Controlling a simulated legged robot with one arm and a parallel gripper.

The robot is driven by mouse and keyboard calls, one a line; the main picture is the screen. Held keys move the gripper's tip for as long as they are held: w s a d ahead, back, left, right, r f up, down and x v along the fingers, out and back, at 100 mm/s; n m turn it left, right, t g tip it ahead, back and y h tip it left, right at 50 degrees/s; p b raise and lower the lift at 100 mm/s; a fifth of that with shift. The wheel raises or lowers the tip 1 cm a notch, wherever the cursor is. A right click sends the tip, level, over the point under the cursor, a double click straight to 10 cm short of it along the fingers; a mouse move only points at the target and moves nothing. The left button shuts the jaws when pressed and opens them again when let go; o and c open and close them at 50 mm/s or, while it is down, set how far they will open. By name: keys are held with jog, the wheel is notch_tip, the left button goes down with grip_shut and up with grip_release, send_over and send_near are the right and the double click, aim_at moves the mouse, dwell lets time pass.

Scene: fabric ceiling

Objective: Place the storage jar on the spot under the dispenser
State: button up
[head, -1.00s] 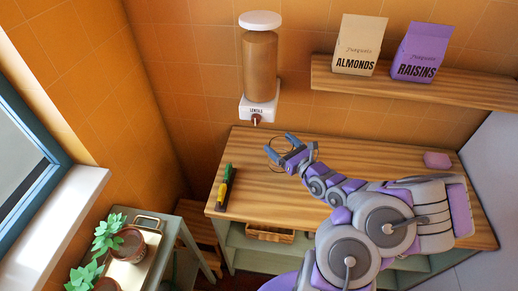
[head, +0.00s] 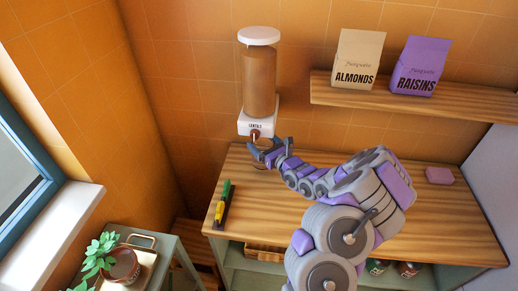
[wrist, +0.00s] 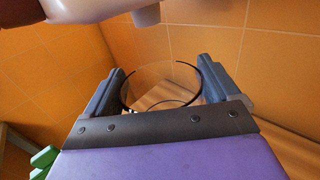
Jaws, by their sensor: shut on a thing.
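The storage jar (wrist: 160,88) is clear glass with a thin dark rim. In the wrist view it stands between the two fingers of my gripper (wrist: 162,72), which is shut on it. In the head view my gripper (head: 268,150) is just below the spout of the lentils dispenser (head: 259,85); the jar is barely visible there, partly behind the fingers. The dispenser is a brown-filled cylinder with a white lid and white base on the wall. Its spout (wrist: 146,14) shows at the top of the wrist view. I cannot tell whether the jar touches the counter.
The wooden counter (head: 330,210) is mostly clear. A green and yellow tool (head: 222,205) lies at its left edge, and a pink block (head: 439,176) at the right. A shelf (head: 420,97) above holds almond and raisin bags. A plant cart (head: 180,255) stands lower left.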

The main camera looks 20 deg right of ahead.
aim_at(257, 145)
jog(key=shift+w+a, duration=0.2)
jog(key=shift+w, duration=0.55)
jog(key=shift+w+a, duration=0.15)
jog(key=shift+w, duration=0.55)
notch_tip(257, 145, down, 4)
jog(key=shift+s+r+b, duration=0.1)
jog(key=shift+b, duration=0.6)
jog(key=shift+d+r, duration=0.1)
jog(key=o, duration=1.3)
jog(key=shift+o, duration=0.2)
jog(key=shift+s, duration=0.15)
jog(key=s+d+p, duration=0.2)
jog(key=s, duration=0.9)
jog(key=shift+s, duration=0.3)
